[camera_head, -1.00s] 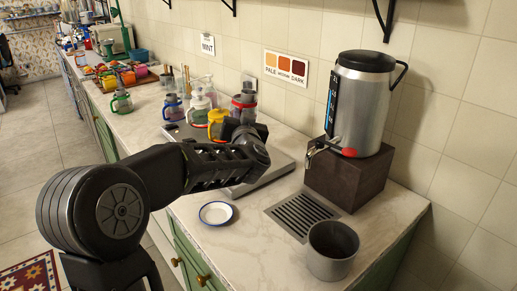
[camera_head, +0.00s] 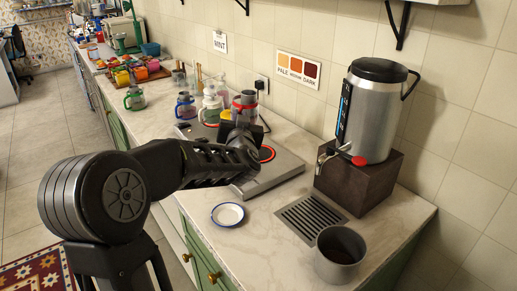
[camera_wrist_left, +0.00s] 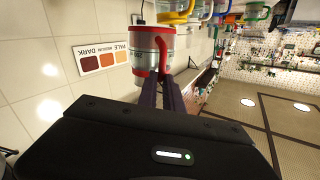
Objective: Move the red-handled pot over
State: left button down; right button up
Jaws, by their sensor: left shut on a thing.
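The red-handled pot (camera_head: 244,107) is a clear and metal pot with a red band. It is above or on the back part of the steel hot plate (camera_head: 262,180); its base is hidden behind my gripper, so I cannot tell whether it touches. My left gripper (camera_head: 247,140) is shut on its handle. In the left wrist view the pot (camera_wrist_left: 143,48) is just beyond the fingers (camera_wrist_left: 163,88), which meet the red handle. A red-ringed burner (camera_head: 267,154) shows bare beside the gripper. My right gripper is out of view.
The samovar (camera_head: 374,115) is on a dark block at right. A grey cup (camera_head: 338,266) and white saucer (camera_head: 228,214) are in front; bare counter lies around the saucer.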

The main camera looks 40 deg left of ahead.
pick_arm(q)
jog(key=d, duration=0.1)
jog(key=w+d+t+h, duration=0.1)
jog(key=d, duration=0.1)
jog(key=shift+w+f+m+h, duration=0.1)
jog(key=shift+w+m+h, duration=0.1)
jog(key=shift+m+h, duration=0.1)
jog(key=shift+f, duration=0.1)
notch_tip(320, 180, down, 6)
dwell(0.4)
jog(key=shift+f+b, duration=0.3)
jog(key=shift+f, duration=1.7)
